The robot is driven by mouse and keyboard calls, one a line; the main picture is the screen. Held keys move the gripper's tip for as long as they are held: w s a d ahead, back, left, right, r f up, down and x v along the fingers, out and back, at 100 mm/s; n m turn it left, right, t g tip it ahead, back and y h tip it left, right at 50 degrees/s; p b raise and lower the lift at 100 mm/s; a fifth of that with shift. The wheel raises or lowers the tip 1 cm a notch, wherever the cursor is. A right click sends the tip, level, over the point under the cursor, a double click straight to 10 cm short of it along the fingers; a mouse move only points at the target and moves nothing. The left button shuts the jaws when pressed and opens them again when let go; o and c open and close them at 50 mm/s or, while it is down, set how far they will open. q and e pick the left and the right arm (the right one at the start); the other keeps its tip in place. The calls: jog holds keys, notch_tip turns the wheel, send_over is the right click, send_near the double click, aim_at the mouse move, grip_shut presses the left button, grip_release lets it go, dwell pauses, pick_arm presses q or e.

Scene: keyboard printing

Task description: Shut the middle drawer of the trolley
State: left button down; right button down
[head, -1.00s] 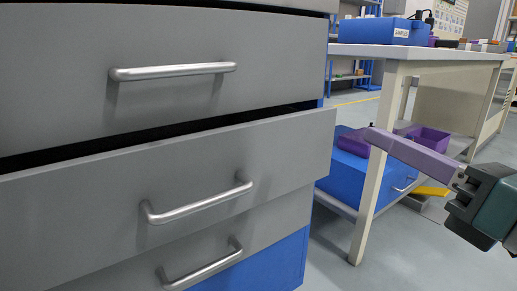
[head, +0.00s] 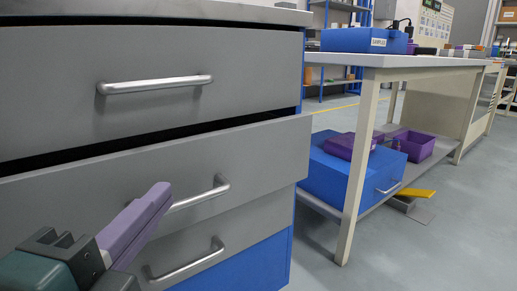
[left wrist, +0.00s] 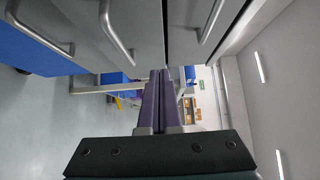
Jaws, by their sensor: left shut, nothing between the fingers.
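The grey trolley's middle drawer (head: 270,150) stands out past the top drawer front (head: 200,105), with a dark gap above it. Its silver handle (head: 205,192) is partly hidden by my left gripper (head: 160,194). This gripper has purple fingers, pressed together and empty, pointing up and right in front of the drawer. In the left wrist view the fingers (left wrist: 158,76) end near the middle drawer's face (left wrist: 146,30); I cannot tell whether they touch it. My right gripper is out of view.
The bottom drawer's handle (head: 185,264) sits below. Right of the trolley is a pale workbench (head: 410,72) with a blue box (head: 365,40) on top and another blue box (head: 330,180) and purple bins (head: 412,145) on its lower shelf.

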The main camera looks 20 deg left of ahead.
aim_at(158, 153)
pick_arm(q)
jog(key=w+a, duration=0.1)
jog(key=w, duration=0.2)
jog(key=w+a, duration=0.1)
jog(key=w, duration=0.2)
jog(key=w+a+p, duration=0.1)
jog(key=w, duration=0.2)
jog(key=shift+w+a, duration=0.5)
jog(key=shift+a, duration=0.1)
jog(key=w+a, duration=0.2)
jog(key=a, duration=0.1)
jog(key=shift+w+a, duration=0.3)
jog(key=shift+w, duration=0.1)
jog(key=shift+s+d, duration=0.1)
